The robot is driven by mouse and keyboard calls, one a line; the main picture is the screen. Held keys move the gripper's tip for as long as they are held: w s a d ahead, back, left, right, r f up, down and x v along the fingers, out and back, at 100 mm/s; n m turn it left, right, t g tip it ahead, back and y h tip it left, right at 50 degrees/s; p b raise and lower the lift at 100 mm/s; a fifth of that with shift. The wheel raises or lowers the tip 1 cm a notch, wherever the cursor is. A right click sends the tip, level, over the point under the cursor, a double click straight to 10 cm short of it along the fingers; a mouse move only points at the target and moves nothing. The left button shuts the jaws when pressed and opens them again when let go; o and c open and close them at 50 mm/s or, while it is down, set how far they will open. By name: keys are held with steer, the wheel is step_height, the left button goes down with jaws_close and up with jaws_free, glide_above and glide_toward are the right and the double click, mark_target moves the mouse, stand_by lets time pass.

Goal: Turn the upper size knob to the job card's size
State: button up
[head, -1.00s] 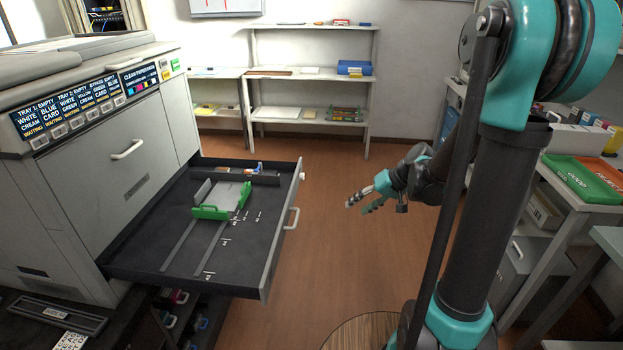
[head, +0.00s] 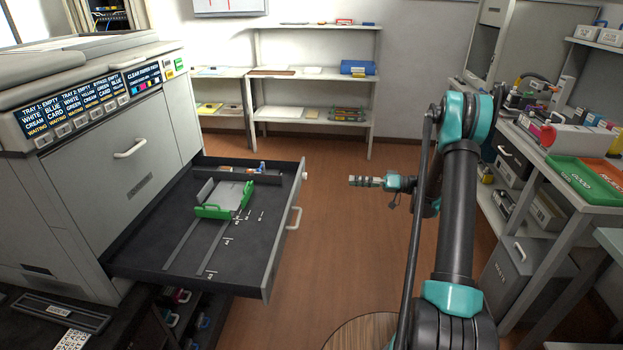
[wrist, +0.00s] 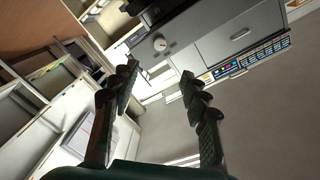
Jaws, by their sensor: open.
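The upper drawer (head: 262,250) of the big grey machine is pulled out. A small white round knob (head: 304,176) sits on the far end of its front; a round white knob also shows in the wrist view (wrist: 160,43), beyond my fingertips. Its pointer and size marks are too small to read. My gripper (head: 352,181) is to the right of the knob, pointing left towards it, apart from it and empty. In the wrist view my two fingers (wrist: 162,88) are spread open with nothing between them. I cannot make out a job card for certain.
The drawer holds a green-edged paper guide (head: 224,211) and white size marks. A drawer handle (head: 292,218) sticks out nearer me. A bench with green and orange trays (head: 580,180) stands at the right. Shelves (head: 312,100) line the back wall. The floor between is clear.

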mark_target(305, 176)
steer(key=w+a, duration=0.1)
steer(key=a, duration=1.6)
steer(key=shift+w+f, duration=0.2)
steer(key=shift+w, duration=0.15)
jaws_close()
